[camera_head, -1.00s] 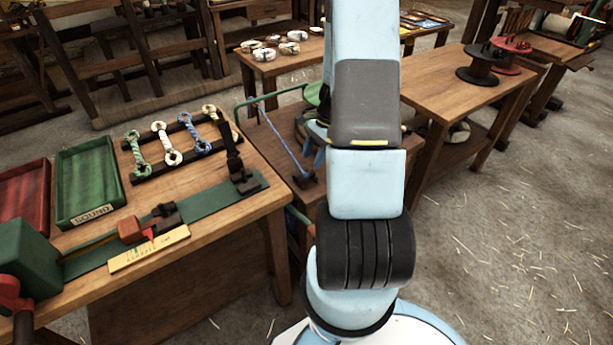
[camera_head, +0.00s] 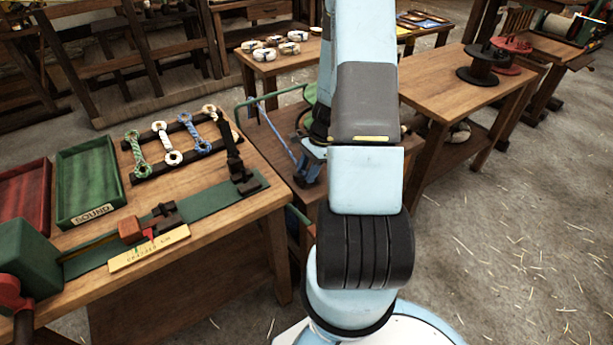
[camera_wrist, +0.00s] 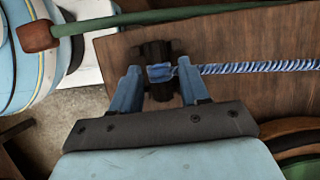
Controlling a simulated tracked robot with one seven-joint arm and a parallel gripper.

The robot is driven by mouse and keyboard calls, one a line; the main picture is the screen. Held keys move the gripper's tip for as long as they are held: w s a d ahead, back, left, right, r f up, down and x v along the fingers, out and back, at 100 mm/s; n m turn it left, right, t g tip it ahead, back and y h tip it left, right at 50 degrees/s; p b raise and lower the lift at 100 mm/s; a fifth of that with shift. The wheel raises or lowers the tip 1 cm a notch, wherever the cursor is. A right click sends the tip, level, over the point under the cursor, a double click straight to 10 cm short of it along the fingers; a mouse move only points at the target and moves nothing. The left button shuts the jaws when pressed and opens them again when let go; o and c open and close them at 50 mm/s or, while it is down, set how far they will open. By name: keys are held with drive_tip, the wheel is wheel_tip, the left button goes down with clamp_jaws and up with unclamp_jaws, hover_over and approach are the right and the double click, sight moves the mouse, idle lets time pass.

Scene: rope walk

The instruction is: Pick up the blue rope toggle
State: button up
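In the wrist view, a twisted blue rope (camera_wrist: 250,67) runs in from the right to a blue band on a dark block (camera_wrist: 155,50). My gripper (camera_wrist: 159,68) is open, its two blue fingers on either side of the blue band and the block. I cannot tell whether they touch. In the head view, the blue rope (camera_head: 275,133) slants down from a green bar to my gripper (camera_head: 311,160), which hides its lower end. A separate blue looped rope piece (camera_head: 194,134) lies on a dark rack on the left bench, apart from my gripper.
A green bar (camera_wrist: 200,12) crosses the wrist view beyond the fingers. The left bench (camera_head: 235,215) holds green and red trays, a vise and other looped rope pieces. A right bench (camera_head: 440,85) carries spools. Straw-strewn floor lies open at right.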

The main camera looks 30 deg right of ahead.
clamp_jaws()
idle(0.3)
